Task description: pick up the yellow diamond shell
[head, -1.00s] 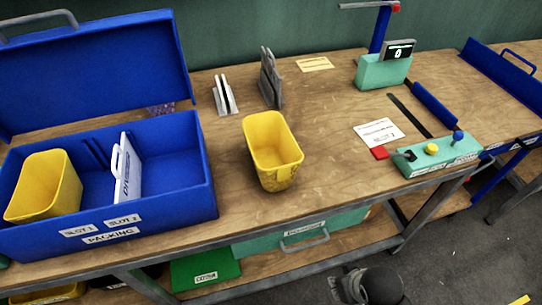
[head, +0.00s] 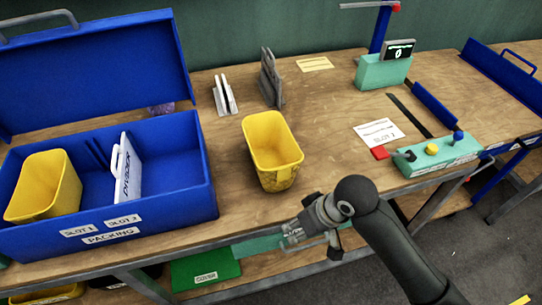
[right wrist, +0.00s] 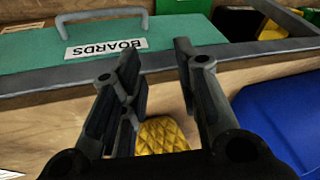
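A yellow open-topped shell (head: 272,150) stands upright on the wooden table, in the middle of the head view. In the right wrist view, part of a yellow surface with a diamond quilted pattern (right wrist: 163,136) shows between and beyond my fingers; the rest is hidden by the gripper. A second yellow shell (head: 42,188) sits in the left part of the blue packing box; its pattern is unclear. My right gripper (head: 291,233) is open and empty, in front of the table edge, nearer than the middle shell and apart from it. My left gripper is not in view.
The blue packing box (head: 192,205) with a white divider (head: 127,172) stands left. Grey upright holders (head: 270,80) stand behind the shell. A teal control panel (head: 440,154) is at right. The boards drawer (right wrist: 100,47) lies under the table edge.

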